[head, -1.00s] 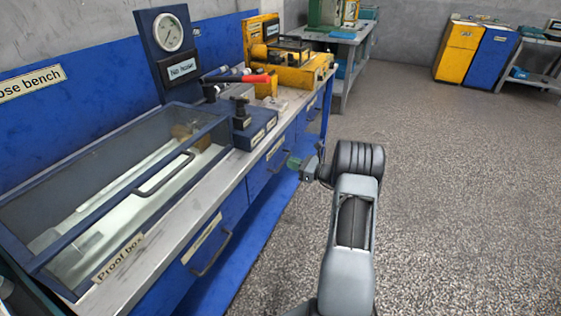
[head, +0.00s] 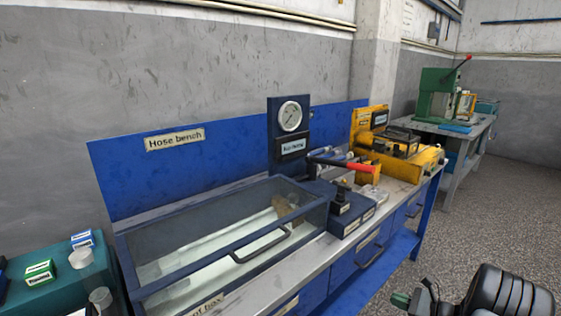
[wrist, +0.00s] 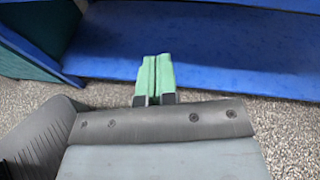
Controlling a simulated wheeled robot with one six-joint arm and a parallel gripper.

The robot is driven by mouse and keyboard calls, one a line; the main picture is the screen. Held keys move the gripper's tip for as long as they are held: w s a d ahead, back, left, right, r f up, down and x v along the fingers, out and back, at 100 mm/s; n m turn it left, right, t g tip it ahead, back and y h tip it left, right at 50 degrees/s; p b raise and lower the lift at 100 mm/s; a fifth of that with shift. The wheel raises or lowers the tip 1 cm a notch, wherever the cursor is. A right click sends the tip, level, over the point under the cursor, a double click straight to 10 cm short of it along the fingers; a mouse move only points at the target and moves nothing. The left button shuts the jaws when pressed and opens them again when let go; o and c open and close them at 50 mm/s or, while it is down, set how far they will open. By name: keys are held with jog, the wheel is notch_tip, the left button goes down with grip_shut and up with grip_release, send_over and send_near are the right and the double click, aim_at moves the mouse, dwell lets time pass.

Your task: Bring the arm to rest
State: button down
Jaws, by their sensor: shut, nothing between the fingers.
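My gripper shows in the wrist view (wrist: 155,78) with its two green fingers pressed together and nothing between them. It points toward the blue lower shelf of the bench and appears apart from it. In the head view my gripper (head: 401,300) is at the bottom right, in front of the bench, beside my dark wrist link. Most of my arm is out of the head view below.
The hose bench (head: 340,247) carries a glass-lidded proof box (head: 225,240), a gauge panel (head: 289,125), a red-handled pump (head: 335,163) and a yellow machine (head: 400,160). A green press (head: 436,95) stands on a farther table. Speckled floor (head: 500,190) is open at right.

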jog(key=s+a+r+n+g+h+p, duration=0.5)
jog(key=s+a+r+n+g+p, duration=0.45)
jog(key=s+a+r+n, duration=0.4)
jog(key=s+a+r+n+t+h+p, duration=0.1)
jog(key=a+r+n+h+p, duration=0.1)
jog(key=r, duration=0.6)
jog(key=s+a+r+n+t+h+p, duration=0.1)
jog(key=s+a+r+n+h+p, duration=0.1)
jog(key=r+n+p, duration=0.3)
jog(key=s+a+r+n+t+h+p, duration=0.1)
jog(key=s+a+r+n+h+p, duration=0.1)
jog(key=r, duration=0.9)
jog(key=shift+a+r+n+p, duration=0.15)
jog(key=shift+a+n+p, duration=0.55)
jog(key=shift+a+n, duration=0.4)
jog(key=shift+d, duration=0.15)
